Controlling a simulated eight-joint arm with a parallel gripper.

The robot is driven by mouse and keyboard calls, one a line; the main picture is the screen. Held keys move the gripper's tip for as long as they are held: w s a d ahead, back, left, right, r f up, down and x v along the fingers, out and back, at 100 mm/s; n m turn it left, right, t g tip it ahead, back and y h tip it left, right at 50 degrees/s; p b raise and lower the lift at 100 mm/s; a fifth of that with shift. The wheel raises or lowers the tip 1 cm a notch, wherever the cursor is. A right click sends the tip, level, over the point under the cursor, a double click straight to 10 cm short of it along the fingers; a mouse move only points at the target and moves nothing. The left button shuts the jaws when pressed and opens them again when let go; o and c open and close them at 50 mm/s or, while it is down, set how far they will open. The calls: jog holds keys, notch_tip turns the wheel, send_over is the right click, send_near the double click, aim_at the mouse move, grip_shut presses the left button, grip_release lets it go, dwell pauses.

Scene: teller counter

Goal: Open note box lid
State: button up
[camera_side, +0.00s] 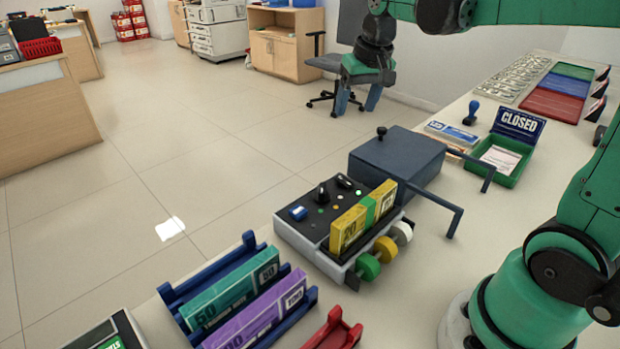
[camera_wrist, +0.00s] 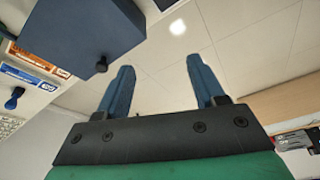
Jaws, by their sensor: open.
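The note box (camera_side: 396,160) is a dark blue-grey box on the counter, right of centre in the side view. Its flat lid lies shut on top, with a small dark knob (camera_side: 382,131) near its far left edge. Two dark bent bars (camera_side: 443,205) stick out from its right side. My gripper (camera_side: 358,102) hangs open and empty, fingers down, above and beyond the box in the picture. In the wrist view, the blue fingers (camera_wrist: 159,72) are spread with nothing between them. The box (camera_wrist: 85,30) and its knob (camera_wrist: 101,66) show left of the fingers, apart from them.
A note machine (camera_side: 300,226) with yellow bundles stands close left of the box. A blue rack (camera_side: 166,293) with note bundles is nearer. A green tray (camera_side: 510,176) with a CLOSED sign and a blue stamp (camera_side: 471,113) are to the right. Open floor lies beyond the counter.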

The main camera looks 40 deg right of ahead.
jog(key=w+d+f+m+g, duration=0.1)
jog(key=w+d+m+g, duration=0.1)
jog(key=d, duration=0.5)
jog(key=m+g+y, duration=0.1)
jog(key=m, duration=0.1)
send_over(382, 128)
notch_tip(382, 128, down, 3)
jog(key=shift+d+f, duration=0.1)
jog(key=shift+f, duration=2.75)
grip_shut()
